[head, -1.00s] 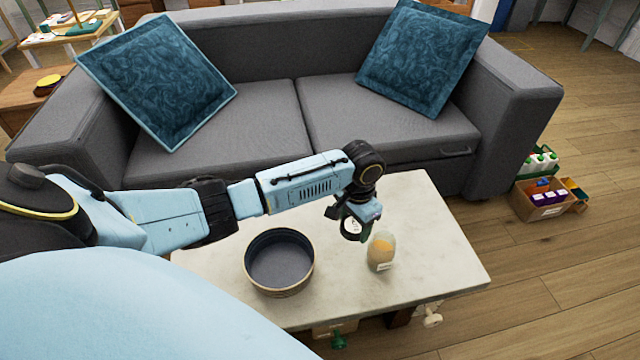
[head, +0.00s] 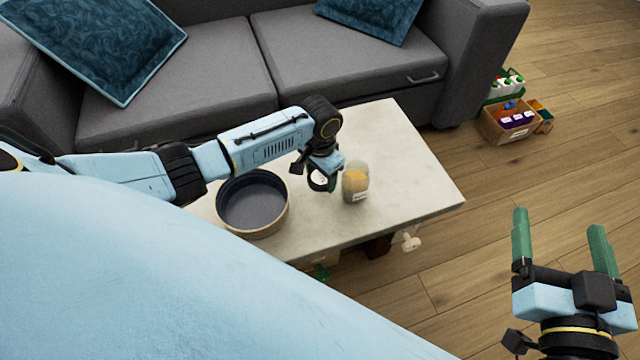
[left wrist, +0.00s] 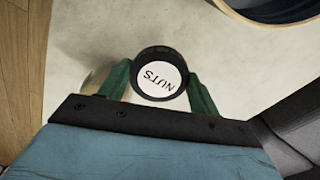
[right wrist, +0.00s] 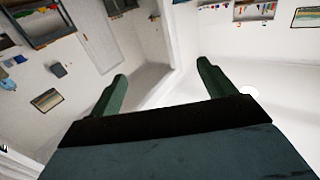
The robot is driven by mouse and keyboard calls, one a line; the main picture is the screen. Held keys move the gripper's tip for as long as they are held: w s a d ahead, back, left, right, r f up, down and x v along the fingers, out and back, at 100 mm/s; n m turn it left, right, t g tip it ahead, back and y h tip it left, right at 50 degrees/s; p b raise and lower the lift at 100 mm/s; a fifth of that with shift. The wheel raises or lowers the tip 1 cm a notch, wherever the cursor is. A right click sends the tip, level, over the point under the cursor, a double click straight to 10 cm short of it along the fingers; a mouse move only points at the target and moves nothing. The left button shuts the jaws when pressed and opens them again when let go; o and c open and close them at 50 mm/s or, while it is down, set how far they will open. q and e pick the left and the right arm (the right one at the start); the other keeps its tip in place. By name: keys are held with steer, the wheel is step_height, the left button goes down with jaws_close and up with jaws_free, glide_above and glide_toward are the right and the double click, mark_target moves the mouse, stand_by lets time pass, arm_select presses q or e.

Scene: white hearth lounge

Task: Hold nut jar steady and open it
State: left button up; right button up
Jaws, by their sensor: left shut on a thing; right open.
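A grey sofa (head: 345,60) is behind the table. A box (head: 512,130) sits on the floor.

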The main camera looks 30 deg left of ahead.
mark_target(320, 177)
arm_select(q)
steer(key=shift+f, duration=0.25)
step_height(320, 177, down, 3)
steer(key=shift+f+b, duration=0.2)
steer(key=shift+b, duration=1)
arm_select(e)
step_height(320, 177, up, 8)
steer(key=s+t+y, duration=0.2)
steer(key=t, duration=0.3)
steer(key=shift+a+t, duration=0.3)
steer(key=shift+t, duration=0.1)
arm_select(q)
steer(key=shift+f, duration=0.2)
arm_select(e)
steer(key=shift+f, duration=0.1)
arm_select(q)
steer(key=o, duration=1.1)
